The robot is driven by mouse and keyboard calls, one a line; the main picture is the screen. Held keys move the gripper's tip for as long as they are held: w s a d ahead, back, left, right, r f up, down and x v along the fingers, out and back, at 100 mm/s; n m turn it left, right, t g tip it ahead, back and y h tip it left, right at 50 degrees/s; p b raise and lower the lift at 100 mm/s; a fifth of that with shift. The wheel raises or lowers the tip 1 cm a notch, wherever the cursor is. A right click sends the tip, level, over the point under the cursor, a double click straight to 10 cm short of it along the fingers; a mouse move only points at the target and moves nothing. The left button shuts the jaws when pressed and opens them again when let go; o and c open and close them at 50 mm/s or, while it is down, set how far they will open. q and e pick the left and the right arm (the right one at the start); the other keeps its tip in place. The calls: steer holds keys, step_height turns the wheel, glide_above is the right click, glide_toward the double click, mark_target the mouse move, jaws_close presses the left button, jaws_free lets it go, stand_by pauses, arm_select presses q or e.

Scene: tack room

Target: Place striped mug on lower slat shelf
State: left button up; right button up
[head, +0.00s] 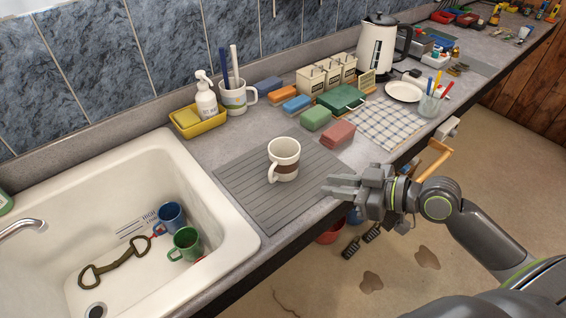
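The striped mug (284,160) is white with a brown band. It stands upright on a grey ribbed mat (238,193) on the counter, its handle towards the lower left. My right gripper (335,187) is to the right of the mug, over the front edge of the counter. Its fingers point left towards the mug, apart from it; they look parted, with nothing between them. My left gripper is not in view. I cannot make out a lower slat shelf in this view.
The sink (215,218) at left holds a blue mug (171,217) and a green mug (186,244). Behind the striped mug are a pink block (338,135), a green block (315,119) and a white mug with brushes (233,98). A checked cloth (372,124) lies at right.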

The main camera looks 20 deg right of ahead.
steer(key=p, duration=0.3)
glide_toward(270, 175)
steer(key=x, duration=0.2)
steer(key=f+x, duration=0.1)
steer(key=x, duration=0.2)
steer(key=shift+w, duration=0.15)
steer(key=shift+w+a+f+p, duration=0.1)
steer(key=shift+w+a+p, duration=0.15)
steer(key=shift+w+p, duration=0.2)
steer(key=p+x, duration=0.1)
steer(key=x, duration=0.2)
steer(key=shift+w, duration=0.1)
steer(key=shift+w+a+f+p, duration=0.3)
steer(key=shift+f+p, duration=0.05)
steer(key=shift+c, duration=0.4)
jaws_close()
steer(key=shift+r, duration=0.1)
